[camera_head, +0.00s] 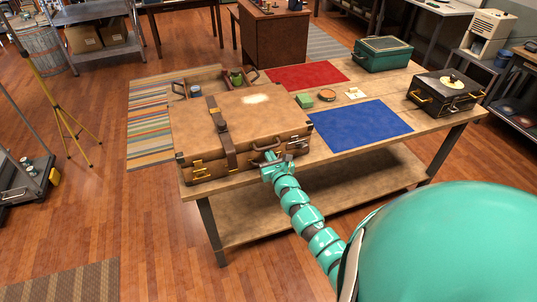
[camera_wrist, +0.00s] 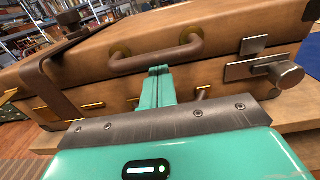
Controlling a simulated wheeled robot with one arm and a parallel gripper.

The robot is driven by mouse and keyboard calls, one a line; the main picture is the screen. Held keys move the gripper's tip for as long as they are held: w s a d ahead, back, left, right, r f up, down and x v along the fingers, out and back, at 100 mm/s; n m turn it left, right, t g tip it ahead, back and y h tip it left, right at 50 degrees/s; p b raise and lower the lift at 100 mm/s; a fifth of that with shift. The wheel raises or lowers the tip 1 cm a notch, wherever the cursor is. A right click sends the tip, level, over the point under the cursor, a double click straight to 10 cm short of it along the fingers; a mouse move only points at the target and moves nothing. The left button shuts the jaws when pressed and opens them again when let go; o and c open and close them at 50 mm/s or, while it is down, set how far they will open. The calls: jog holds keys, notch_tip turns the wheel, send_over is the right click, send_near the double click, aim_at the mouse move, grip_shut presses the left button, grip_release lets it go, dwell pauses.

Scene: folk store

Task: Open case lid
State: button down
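The tan suitcase-like case (camera_head: 265,112) lies on the wooden table with its lid down. A brown strap (camera_head: 221,132) crosses it toward the left end. In the wrist view the brown lid handle (camera_wrist: 155,55) is on the case's front, with a metal latch (camera_wrist: 265,68) to its right. My gripper (camera_head: 272,163) is at the case's front; in the wrist view its teal fingers (camera_wrist: 157,72) reach up just below the handle. The fingers look close together, and I cannot tell whether they touch or hold the handle.
The table (camera_head: 335,149) also bears a blue mat (camera_head: 360,128), a red mat (camera_head: 305,76), a teal box (camera_head: 383,54) and a dark case (camera_head: 447,93). A yellow tripod (camera_head: 62,115) stands on the floor at left.

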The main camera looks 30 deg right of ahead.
aim_at(264, 137)
jog(key=shift+r+p, duration=0.55)
jog(key=shift+r, duration=0.45)
jog(key=shift+r+p, duration=1)
jog(key=shift+r, duration=0.45)
jog(key=shift+w+r+p, duration=0.2)
jog(key=shift+r+p, duration=0.7)
jog(key=shift+r, duration=0.25)
jog(key=shift+r, duration=0.1)
jog(key=shift+w+r+p, duration=0.2)
jog(key=shift+r+p, duration=0.75)
jog(key=shift+r, duration=0.25)
